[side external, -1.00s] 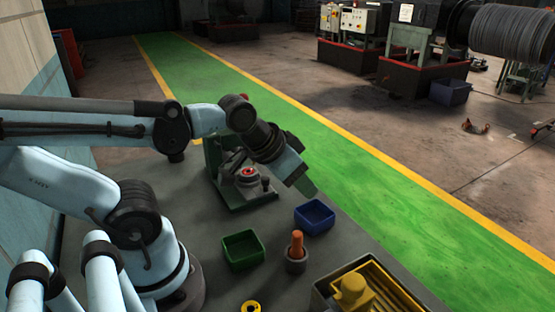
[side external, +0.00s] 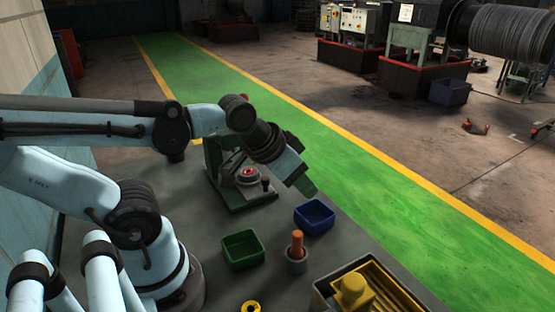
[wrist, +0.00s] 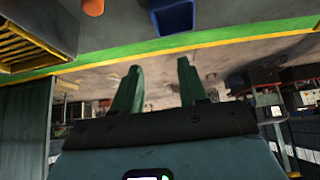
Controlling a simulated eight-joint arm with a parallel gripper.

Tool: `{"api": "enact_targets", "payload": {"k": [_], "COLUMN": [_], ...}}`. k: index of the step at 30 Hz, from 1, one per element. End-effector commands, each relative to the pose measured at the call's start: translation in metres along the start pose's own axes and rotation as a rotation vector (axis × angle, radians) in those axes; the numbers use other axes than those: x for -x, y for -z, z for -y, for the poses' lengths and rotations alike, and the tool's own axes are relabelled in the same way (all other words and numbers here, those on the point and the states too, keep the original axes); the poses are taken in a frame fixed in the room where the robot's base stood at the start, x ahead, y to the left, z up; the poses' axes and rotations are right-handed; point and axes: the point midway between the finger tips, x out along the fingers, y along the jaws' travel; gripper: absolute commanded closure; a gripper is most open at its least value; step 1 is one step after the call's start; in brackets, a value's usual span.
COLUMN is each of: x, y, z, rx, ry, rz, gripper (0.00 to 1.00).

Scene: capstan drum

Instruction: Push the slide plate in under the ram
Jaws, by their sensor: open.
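The green press (side external: 214,160) stands on the table behind my wrist, and my arm hides its upper part, so the ram is not clearly seen. The slide plate (side external: 250,177) seems to be the grey piece on the press base, with a red spot on top and a small dark knob (side external: 265,185) at its right. My gripper (side external: 305,187) is in the air in front of and to the right of the press, pointing down to the right, apart from it. In the wrist view its two green fingers (wrist: 158,80) are spread with nothing between them.
A green bin (side external: 243,265), a blue bin (side external: 332,230) and a grey cup (side external: 297,266) with an orange handle stand in front of the press. A yellow-and-dark tray (side external: 318,299) is at the front right. A yellow ring (side external: 250,306) lies at the front edge.

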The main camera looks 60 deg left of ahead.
Motion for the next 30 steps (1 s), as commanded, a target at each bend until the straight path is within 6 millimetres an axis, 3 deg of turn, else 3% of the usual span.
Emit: {"api": "enact_targets", "payload": {"k": [2, 4, 7, 15, 18, 23, 30], "x": [0.000, 0.000, 0.002, 0.023, 0.030, 0.029, 0.008], "y": [0.000, 0.000, 0.002, -0.003, -0.007, -0.011, -0.018], "z": [0.000, 0.001, 0.016, 0.105, 0.124, 0.133, 0.138], "rx": [0.000, 0.005, 0.076, 0.538, 0.647, 0.695, 0.692], "ry": [0.000, 0.003, 0.043, 0.296, 0.358, 0.386, 0.383], "rz": [0.000, 0.002, 0.028, 0.178, 0.205, 0.217, 0.217], "gripper": [0.57, 0.65, 0.65, 0.65, 0.65, 0.65, 0.65]}}
